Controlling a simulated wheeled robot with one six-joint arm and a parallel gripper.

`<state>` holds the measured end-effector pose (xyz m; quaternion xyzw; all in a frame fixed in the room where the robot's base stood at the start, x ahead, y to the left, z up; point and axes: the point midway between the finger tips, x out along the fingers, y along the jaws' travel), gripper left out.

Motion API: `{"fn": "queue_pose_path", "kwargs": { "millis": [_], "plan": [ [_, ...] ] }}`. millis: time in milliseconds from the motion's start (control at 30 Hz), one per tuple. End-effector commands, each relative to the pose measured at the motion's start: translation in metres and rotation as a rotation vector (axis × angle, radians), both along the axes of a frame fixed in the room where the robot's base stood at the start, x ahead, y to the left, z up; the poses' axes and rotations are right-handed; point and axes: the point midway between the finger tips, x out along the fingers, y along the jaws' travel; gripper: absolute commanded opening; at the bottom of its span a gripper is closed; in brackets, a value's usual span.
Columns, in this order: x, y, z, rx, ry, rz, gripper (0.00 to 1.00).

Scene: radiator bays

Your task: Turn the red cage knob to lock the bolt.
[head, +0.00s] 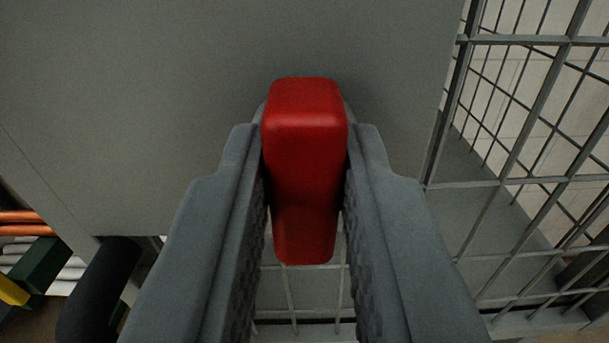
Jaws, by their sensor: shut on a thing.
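The red knob (304,165) is in the middle of the head view, in front of a grey panel (200,60). It is a rounded block, and its long side runs up and down in the picture. My gripper (305,150) has one grey finger on each side of the knob and is shut on it. The fingers hide the knob's side faces and its mount. The bolt is not visible.
Wire mesh of the cage (530,150) stands at the right, with more mesh below the knob. A black cylinder (100,290) is at the lower left. Orange bars (22,223) and a dark green piece (40,267) lie at the left edge.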

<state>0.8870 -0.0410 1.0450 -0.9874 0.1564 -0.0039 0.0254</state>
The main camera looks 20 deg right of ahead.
Motion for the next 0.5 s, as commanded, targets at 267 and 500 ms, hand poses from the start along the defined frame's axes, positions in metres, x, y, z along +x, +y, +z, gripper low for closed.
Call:
{"fn": "queue_pose_path", "kwargs": {
  "millis": [267,500],
  "plan": [
    [-0.0004,-0.0011,-0.0002,0.173,-0.056,0.000,0.00],
    [-0.0008,-0.0024,-0.0006,0.388,-0.126,0.000,0.00]
  ]
}}
